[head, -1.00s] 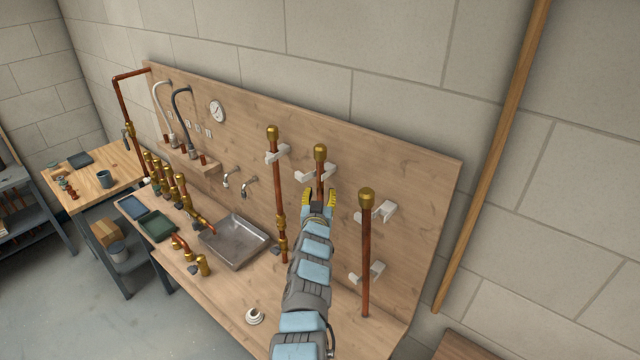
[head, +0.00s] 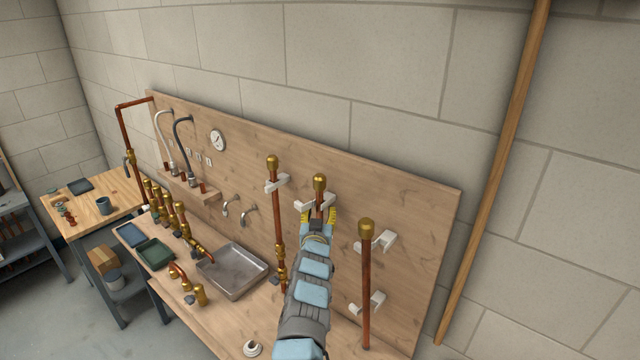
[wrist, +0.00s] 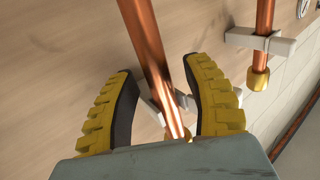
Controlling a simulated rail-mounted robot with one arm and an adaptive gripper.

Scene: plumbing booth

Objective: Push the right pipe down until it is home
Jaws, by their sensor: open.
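The right pipe (head: 366,285) is an upright copper pipe with a brass cap, beside white clips on the wooden board. Its lower end is close to the bench top; I cannot tell whether it is seated. My gripper (head: 319,214) is open at the middle pipe (head: 319,199), just below its brass cap (head: 319,182). In the wrist view my gripper's yellow fingers (wrist: 165,100) are on either side of the middle pipe (wrist: 150,50); contact is unclear. The middle pipe's lower part is hidden behind my arm in the head view.
The left pipe (head: 275,215) stands in a white clip (head: 277,184), close on the left; it also shows in the wrist view (wrist: 264,18). A metal tray (head: 233,270), brass fittings and a white round part (head: 253,348) are on the bench.

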